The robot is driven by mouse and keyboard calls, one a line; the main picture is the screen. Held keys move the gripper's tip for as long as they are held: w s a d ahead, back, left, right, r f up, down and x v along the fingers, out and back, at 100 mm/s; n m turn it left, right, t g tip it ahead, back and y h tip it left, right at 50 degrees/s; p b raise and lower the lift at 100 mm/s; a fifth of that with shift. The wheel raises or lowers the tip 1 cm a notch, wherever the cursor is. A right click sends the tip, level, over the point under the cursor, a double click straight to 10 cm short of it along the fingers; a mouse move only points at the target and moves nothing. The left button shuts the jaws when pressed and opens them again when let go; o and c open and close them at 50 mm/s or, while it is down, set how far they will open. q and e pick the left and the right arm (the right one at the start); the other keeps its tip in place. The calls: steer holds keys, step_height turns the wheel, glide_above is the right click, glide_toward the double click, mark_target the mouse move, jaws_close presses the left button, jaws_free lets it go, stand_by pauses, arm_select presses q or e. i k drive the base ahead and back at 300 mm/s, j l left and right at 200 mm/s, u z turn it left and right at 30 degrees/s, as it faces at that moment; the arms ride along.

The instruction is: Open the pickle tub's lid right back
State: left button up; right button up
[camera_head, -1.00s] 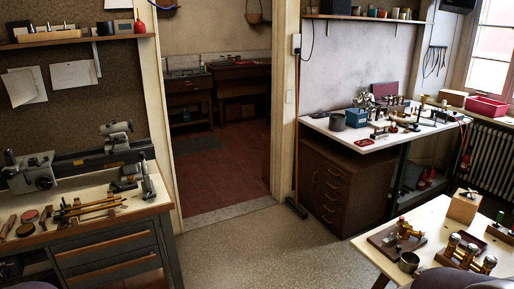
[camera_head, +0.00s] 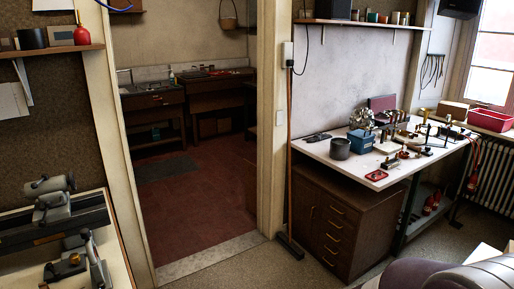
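I cannot make out with certainty a pickle tub or its lid. A small blue box (camera_head: 361,140) sits on the white-topped bench at right, with a dark grey cylindrical pot (camera_head: 340,148) to its left. Whether either is the tub is unclear. Through the doorway, a back room holds dark wooden counters, too small and dim to tell their contents well. Neither of my grippers shows. A rounded grey-purple shape at the bottom right looks like part of me.
The doorway's red floor (camera_head: 200,205) looks open. A broom (camera_head: 288,150) leans by the right door post. The white-topped bench (camera_head: 335,158) with a drawer cabinet (camera_head: 330,222) stands right. A lathe-like machine (camera_head: 55,215) on a bench stands left.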

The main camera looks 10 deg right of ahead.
mark_target(359, 133)
steer(key=i+l+z, duration=0.15)
steer(key=i+z, duration=0.15)
steer(key=i, duration=0.2)
steer(key=i+z, duration=0.25)
steer(key=i, duration=0.3)
steer(key=i+z, duration=0.3)
steer(key=i, duration=0.25)
steer(key=i+j+z, duration=0.25)
steer(key=i, duration=0.3)
steer(key=i+j+z, duration=0.3)
steer(key=i, duration=0.2)
steer(key=i+l+z, duration=0.3)
steer(key=i+z, duration=0.15)
steer(key=i+l+z, duration=0.1)
steer(key=i+z, duration=0.35)
steer(key=i+j+z, duration=0.1)
steer(key=i+z, duration=0.35)
steer(key=i, duration=0.1)
